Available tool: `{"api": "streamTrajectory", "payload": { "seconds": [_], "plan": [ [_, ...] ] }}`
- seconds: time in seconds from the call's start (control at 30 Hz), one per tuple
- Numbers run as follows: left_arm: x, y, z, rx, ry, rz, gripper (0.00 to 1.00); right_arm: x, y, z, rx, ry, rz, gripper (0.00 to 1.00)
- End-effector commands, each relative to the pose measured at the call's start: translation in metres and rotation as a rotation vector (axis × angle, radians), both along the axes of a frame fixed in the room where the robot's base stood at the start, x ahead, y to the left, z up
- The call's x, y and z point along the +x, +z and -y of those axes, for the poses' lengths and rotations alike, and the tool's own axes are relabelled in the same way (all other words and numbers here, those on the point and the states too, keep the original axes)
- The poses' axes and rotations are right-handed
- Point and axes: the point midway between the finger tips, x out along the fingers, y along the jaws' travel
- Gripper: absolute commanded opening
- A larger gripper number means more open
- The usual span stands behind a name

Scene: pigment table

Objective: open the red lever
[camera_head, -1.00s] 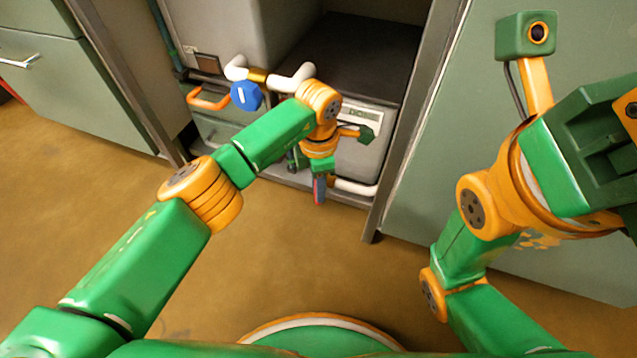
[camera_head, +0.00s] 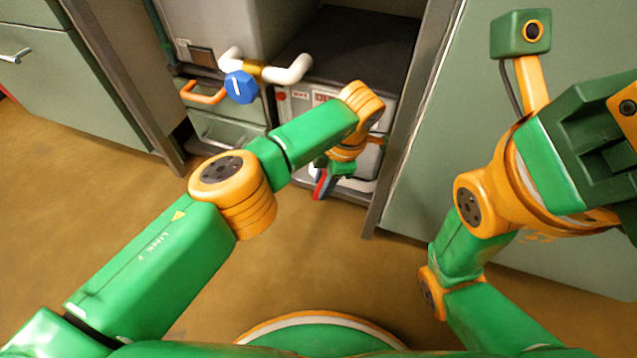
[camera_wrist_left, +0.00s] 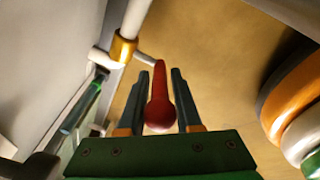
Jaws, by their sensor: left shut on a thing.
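The red lever (camera_wrist_left: 159,95) stands between the two dark fingers of my left gripper (camera_wrist_left: 163,90) in the left wrist view. Its thick rounded end is close to the palm, and its narrow end points toward a white stub on a pipe with a brass collar (camera_wrist_left: 123,50). In the head view my left gripper (camera_head: 322,184) is low in front of the open cabinet bay, with a bit of red showing there. My wrist hides most of the lever. My right gripper (camera_head: 598,150) is at the right edge, raised, its fingertips not visible.
A white pipe (camera_head: 290,71) with a blue knob (camera_head: 240,87) and an orange handle (camera_head: 203,94) are left of my left wrist. A grey cabinet post (camera_head: 408,130) stands close on the right. The floor (camera_head: 330,270) in front is clear.

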Motion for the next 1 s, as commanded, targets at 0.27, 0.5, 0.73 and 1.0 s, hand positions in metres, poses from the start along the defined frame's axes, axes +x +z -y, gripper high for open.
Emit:
{"api": "streamTrajectory", "payload": {
  "seconds": [0.27, 0.5, 0.73, 1.0],
  "plan": [
    [0.001, 0.001, 0.0, 0.002, 0.001, 0.006, 0.0, 0.0, 0.0, 0.0, 0.0, 0.0, 0.0, 0.5],
    [0.0, 0.001, 0.0, 0.003, 0.001, 0.005, 0.52, 0.0, 0.0, 0.0, 0.0, 0.0, 0.0, 0.5],
    [0.0, 0.0, 0.0, 0.004, 0.002, 0.003, 0.52, 0.0, 0.0, 0.0, 0.0, 0.0, 0.0, 0.5],
    [0.004, 0.003, -0.013, -0.197, 0.008, -0.069, 0.52, 0.0, 0.02, 0.0, -0.001, 0.0, 0.001, 0.5]
  ]
}}
